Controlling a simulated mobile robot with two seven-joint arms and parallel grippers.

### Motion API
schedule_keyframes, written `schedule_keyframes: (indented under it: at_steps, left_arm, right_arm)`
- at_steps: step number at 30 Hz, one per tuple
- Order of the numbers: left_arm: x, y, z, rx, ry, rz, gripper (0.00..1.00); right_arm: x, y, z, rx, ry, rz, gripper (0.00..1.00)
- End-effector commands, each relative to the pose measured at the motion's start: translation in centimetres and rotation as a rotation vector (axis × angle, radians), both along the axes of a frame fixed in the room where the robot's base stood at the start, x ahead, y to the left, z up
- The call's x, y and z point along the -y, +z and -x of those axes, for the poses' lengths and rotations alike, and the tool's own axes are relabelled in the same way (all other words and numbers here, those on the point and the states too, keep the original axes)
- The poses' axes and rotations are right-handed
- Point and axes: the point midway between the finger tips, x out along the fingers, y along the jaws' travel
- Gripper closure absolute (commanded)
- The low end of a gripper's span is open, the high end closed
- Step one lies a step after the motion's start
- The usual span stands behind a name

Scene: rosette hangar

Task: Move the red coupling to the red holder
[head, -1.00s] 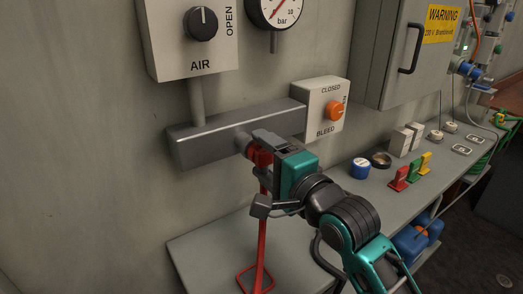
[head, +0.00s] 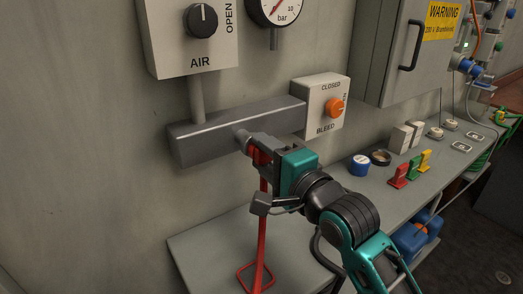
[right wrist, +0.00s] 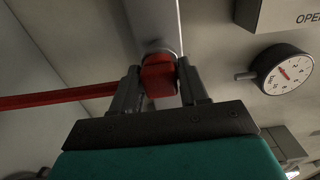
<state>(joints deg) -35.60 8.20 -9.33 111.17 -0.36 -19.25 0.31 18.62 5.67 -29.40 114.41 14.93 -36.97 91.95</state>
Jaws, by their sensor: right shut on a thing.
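The red coupling (head: 261,157) is between the fingers of my right gripper (head: 256,150), at the stub on the front of the grey manifold. In the right wrist view both fingers of the gripper (right wrist: 158,88) close on the sides of the coupling (right wrist: 159,76), with a metal ring just beyond it. I cannot tell whether the coupling touches the stub. A red hose (head: 263,222) hangs from it to a loop low on the bench. The red holder (head: 398,176) stands on the bench at the right, beside a green and a yellow one. My left gripper is out of view.
The manifold (head: 220,133) is on the wall under the AIR box (head: 190,40). A bleed box with an orange knob (head: 334,107) is at its right. A blue cap (head: 360,166) and a dark ring (head: 380,158) lie on the bench near the holders. The grey cabinet (head: 395,60) overhangs the back.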

Motion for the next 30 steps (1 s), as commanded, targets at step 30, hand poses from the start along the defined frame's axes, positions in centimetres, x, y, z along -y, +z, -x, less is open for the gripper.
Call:
schedule_keyframes:
  at_steps: [30]
  left_arm:
    - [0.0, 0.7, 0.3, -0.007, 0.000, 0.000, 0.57]
  right_arm:
    - [1.9, 0.1, 2.6, 0.002, 0.000, -0.001, 1.00]
